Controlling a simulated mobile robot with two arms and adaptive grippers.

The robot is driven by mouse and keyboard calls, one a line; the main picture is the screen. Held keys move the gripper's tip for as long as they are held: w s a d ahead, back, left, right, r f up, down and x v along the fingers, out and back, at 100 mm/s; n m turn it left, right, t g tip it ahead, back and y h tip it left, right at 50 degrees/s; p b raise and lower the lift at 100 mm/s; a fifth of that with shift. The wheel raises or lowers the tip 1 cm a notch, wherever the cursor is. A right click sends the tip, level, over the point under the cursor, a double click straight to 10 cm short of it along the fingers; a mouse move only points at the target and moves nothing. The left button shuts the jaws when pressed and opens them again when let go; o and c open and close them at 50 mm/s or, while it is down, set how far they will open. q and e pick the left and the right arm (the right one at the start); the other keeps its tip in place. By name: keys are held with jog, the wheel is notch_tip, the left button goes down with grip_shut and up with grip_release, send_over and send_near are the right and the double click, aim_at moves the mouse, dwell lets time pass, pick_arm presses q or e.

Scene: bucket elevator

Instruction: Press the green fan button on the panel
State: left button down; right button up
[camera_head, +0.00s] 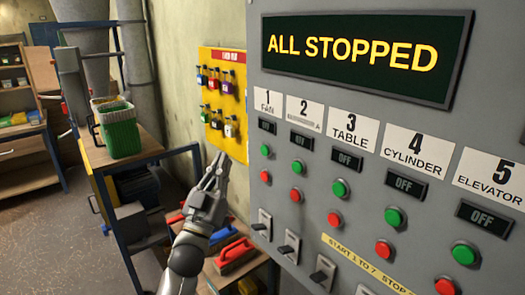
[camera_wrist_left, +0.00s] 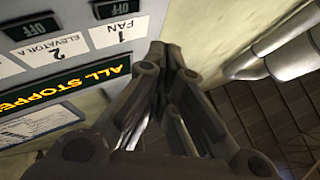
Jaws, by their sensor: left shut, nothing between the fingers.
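The grey control panel (camera_head: 340,130) fills the right of the head view. Its green fan button (camera_head: 265,150) sits in the leftmost column, under the "1 FAN" label (camera_head: 270,105) and a small dark "OFF" plate, with a red button (camera_head: 265,177) below it. The display (camera_head: 360,52) reads "ALL STOPPED". My left gripper (camera_head: 220,162) is shut and empty, pointing up, left of the fan column and apart from the button in the picture. In the left wrist view the shut fingers (camera_wrist_left: 172,50) are beside the upside-down "FAN" label (camera_wrist_left: 118,32); the green button is not seen there. My right gripper is not in view.
A yellow board (camera_head: 225,75) with colored padlocks hangs behind my left gripper. Red-handled brushes (camera_head: 235,252) lie on a low bench below. A green basket (camera_head: 118,130) stands on a table at left. Several more button columns with switches run to the right.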

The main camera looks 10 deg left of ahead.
aim_at(265, 151)
pick_arm(q)
jog(key=w+d+b, duration=0.4)
jog(key=w+d, duration=0.1)
jog(key=w, duration=0.2)
jog(key=shift+d, duration=0.2)
dwell(0.4)
jog(key=shift+w+d+f, duration=0.1)
dwell(1.2)
jog(key=shift+w+d+b, duration=0.2)
jog(key=shift+w+b, duration=0.05)
jog(key=shift+b, duration=0.05)
